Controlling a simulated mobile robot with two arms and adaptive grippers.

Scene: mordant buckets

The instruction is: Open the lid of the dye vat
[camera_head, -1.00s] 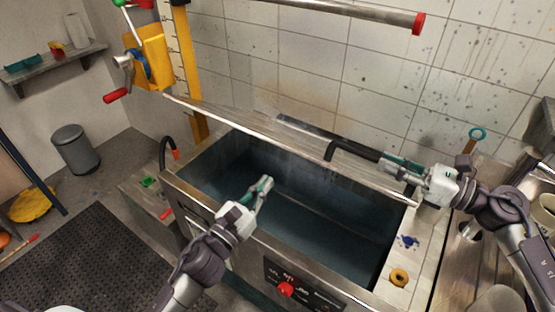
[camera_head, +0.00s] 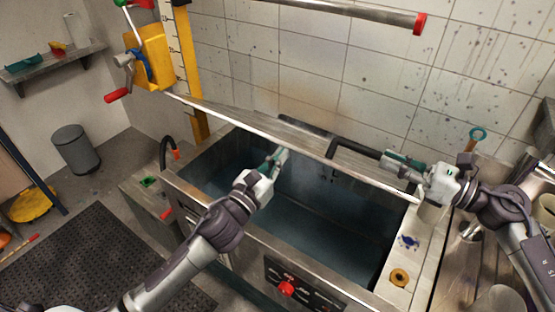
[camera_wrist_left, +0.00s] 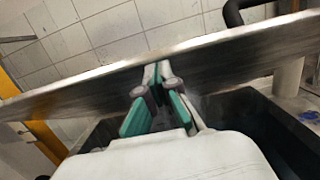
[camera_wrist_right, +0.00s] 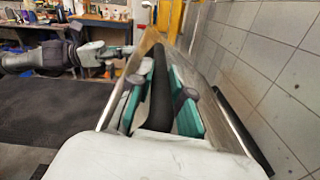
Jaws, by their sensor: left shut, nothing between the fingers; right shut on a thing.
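The dye vat (camera_head: 170,181) is a steel basin with a dark blue inside, and its interior is exposed. Its metal lid (camera_head: 235,118) stands raised and tilted along the back of the opening. A black bar handle (camera_head: 352,147) sits on the lid's right part. My right gripper (camera_head: 388,158) is shut on the handle; the right wrist view shows the black bar (camera_wrist_right: 160,92) between the fingers. My left gripper (camera_head: 280,154) is shut and empty, with its fingertips at the underside of the lid; the left wrist view shows them against or very near the lid (camera_wrist_left: 230,52).
A control panel with a red knob (camera_head: 287,289) is on the vat's front. A black hose (camera_head: 165,150) stands at the left end. A tiled wall (camera_head: 300,70) closes the back.

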